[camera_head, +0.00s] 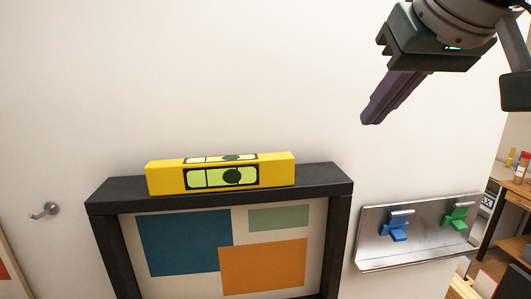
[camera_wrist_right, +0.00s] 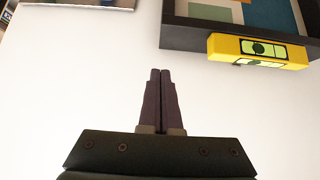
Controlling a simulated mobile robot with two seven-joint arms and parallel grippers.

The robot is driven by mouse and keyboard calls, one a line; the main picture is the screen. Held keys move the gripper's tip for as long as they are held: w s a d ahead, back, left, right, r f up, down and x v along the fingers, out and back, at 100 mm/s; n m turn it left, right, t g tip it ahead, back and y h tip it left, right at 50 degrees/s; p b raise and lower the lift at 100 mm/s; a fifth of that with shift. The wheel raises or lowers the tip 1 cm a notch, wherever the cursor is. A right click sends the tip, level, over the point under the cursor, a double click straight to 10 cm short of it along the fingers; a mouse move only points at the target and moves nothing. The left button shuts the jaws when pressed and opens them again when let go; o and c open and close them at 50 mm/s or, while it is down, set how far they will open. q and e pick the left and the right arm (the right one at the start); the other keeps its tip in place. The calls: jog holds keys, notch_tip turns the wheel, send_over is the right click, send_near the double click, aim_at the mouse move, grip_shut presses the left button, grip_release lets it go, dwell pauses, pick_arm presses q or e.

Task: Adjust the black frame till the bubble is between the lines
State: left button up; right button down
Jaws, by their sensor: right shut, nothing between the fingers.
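The black frame (camera_head: 335,240) hangs on the white wall around a picture with blue, green and orange blocks. Its right end looks higher than its left in the head view. A yellow spirit level (camera_head: 166,182) lies along its top edge. The dark round bubble (camera_head: 233,177) sits toward the right of the level's green vial, right of the one line I can make out clearly. My right gripper (camera_head: 371,118) is shut and empty, above and right of the frame, apart from it. In the right wrist view, the frame (camera_wrist_right: 185,36) and level (camera_wrist_right: 299,56) appear upside down, right of the fingers (camera_wrist_right: 160,72). My left gripper is out of view.
A metal wall shelf (camera_head: 420,254) right of the frame carries a blue clip (camera_head: 394,231) and a green clip (camera_head: 455,217). A wall hook (camera_head: 45,211) is at left. Wooden furniture (camera_head: 515,190) stands at far right. The wall above the frame is clear.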

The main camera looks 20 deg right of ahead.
jog(key=p, duration=0.3)
send_over(343, 172)
jog(key=s, duration=0.3)
jog(key=f, duration=0.5)
jog(key=shift+a, duration=0.4)
notch_tip(343, 172, down, 2)
jog(key=shift+f+p, duration=0.2)
jog(key=shift+p, duration=0.4)
jog(key=shift+f, duration=0.7)
